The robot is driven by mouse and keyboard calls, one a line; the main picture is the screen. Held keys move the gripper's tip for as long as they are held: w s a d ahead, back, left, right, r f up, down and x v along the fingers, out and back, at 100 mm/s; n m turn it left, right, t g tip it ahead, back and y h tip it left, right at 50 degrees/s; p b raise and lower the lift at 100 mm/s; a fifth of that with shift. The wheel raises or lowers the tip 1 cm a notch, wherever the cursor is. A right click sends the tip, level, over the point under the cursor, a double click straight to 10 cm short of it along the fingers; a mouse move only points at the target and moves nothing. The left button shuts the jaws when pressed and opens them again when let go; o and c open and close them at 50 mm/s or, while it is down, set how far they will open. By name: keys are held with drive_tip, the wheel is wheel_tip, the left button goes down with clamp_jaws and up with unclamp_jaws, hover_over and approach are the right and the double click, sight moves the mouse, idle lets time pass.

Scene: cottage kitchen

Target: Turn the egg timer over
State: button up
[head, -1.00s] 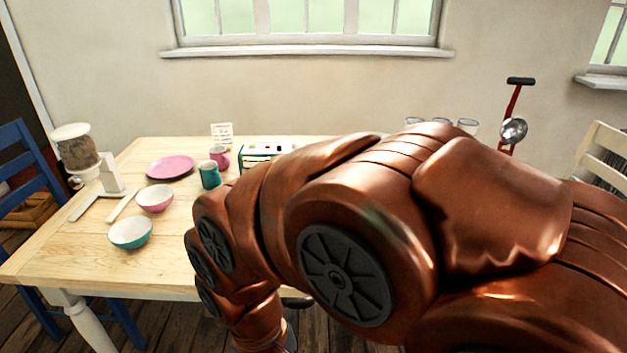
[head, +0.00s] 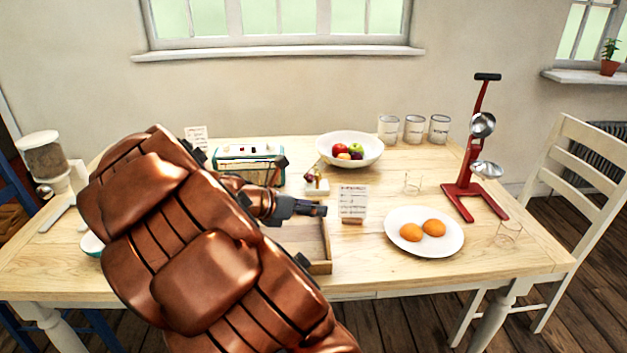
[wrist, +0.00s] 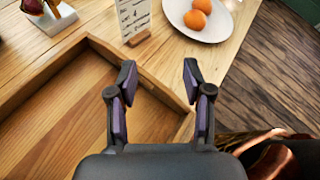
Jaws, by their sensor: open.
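I cannot pick out the egg timer with certainty. A small white block (head: 317,188) with dark, reddish and yellowish parts on it stands behind my gripper in the head view; it also shows at the top left of the wrist view (wrist: 47,18), cut by the edge. A small clear glass object (head: 412,183) stands further right, too faint to name. My gripper (head: 318,209) is open and empty above the table, over the right rim of a wooden tray. In the wrist view its fingers (wrist: 158,78) stand apart with only tray and table beneath.
The wooden tray (wrist: 60,72) lies below my gripper. A recipe card (head: 353,202) stands just right of it.

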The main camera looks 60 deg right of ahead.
drive_tip(key=w+d+f+n+t+h, duration=0.1)
drive_tip(key=w+d+n+h, duration=0.2)
drive_tip(key=w+d+n, duration=0.45)
drive_tip(key=n+t+h, duration=0.1)
drive_tip(key=n+t, duration=0.1)
drive_tip(key=n, duration=0.7)
approach(316, 178)
drive_tip(key=shift+s+d+f+m, duration=0.2)
drive_tip(key=shift+d+m, duration=0.05)
drive_tip(key=shift+d, duration=0.3)
drive_tip(key=shift+w+d+f, duration=0.1)
drive_tip(key=shift+d, duration=0.1)
drive_tip(key=shift+x, duration=3.7)
clamp_jaws()
